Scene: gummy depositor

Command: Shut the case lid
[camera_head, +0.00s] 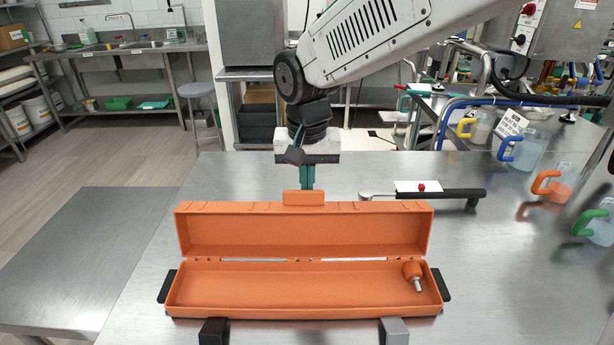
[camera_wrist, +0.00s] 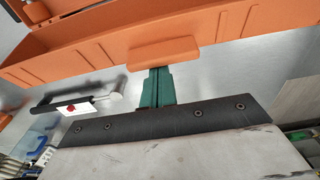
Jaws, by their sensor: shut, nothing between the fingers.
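The orange case (camera_head: 300,310) sits on the steel table in the head view. Its lid (camera_head: 300,232) stands open, raised along the far side, with a tab (camera_head: 304,198) at the middle of its top edge. My gripper (camera_head: 307,186) is shut and empty, just behind the tab. In the wrist view the teal fingers (camera_wrist: 157,75) reach to the lid's tab (camera_wrist: 163,53) below the lid's outer face (camera_wrist: 230,30). I cannot tell whether they touch it. A small orange piece with a metal tip (camera_head: 413,273) lies inside the case at its right end.
A black-and-white tool with a red knob (camera_head: 440,192) lies behind the case to the right. Several jugs with coloured handles, one green (camera_head: 590,222), stand at the right. The table left of the case is clear.

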